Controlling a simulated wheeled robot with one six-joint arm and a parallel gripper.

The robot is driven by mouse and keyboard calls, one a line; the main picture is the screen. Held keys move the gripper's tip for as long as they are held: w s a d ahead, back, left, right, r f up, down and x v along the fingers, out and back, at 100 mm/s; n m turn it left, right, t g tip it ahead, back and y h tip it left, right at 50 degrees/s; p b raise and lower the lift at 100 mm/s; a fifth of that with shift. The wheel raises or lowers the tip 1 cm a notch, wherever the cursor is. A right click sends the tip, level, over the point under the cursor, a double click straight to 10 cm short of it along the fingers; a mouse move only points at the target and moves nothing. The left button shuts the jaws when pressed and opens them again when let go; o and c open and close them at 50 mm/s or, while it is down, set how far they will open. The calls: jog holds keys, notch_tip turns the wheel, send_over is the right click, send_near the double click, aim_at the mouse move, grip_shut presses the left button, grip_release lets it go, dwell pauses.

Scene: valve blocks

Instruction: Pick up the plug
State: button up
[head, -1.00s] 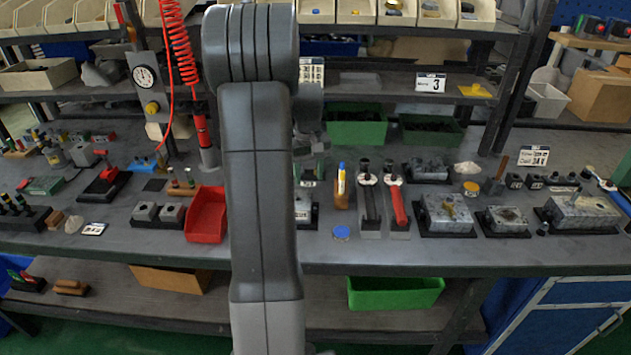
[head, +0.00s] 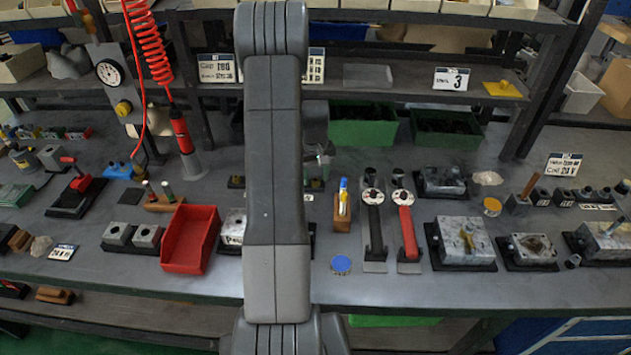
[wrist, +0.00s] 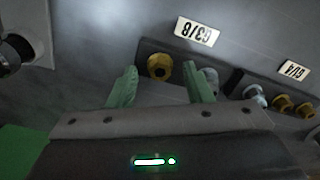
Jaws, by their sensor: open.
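A brass hex fitting, which looks like the plug (wrist: 159,66), sits in a dark rack (wrist: 228,77) on the grey bench in the wrist view. A label that seems to read G3/8 lies beside the rack. My gripper (wrist: 161,69) is open, with one green fingertip to each side of the brass fitting in the picture. I cannot tell how far above it the fingertips are. A grey fitting (wrist: 209,76) is beside and partly behind the right fingertip. In the head view my arm hides most of the gripper and the rack.
More silver and brass fittings (wrist: 281,102) stand further right by a second label. In the head view a red bin (head: 190,240) is left of my arm. A wooden block with pens (head: 343,212) and torque wrenches (head: 406,228) are to its right. Valve blocks (head: 465,242) stand beyond.

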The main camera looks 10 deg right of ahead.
jog(key=shift+f, duration=0.3)
grip_shut()
jog(key=shift+r, duration=0.15)
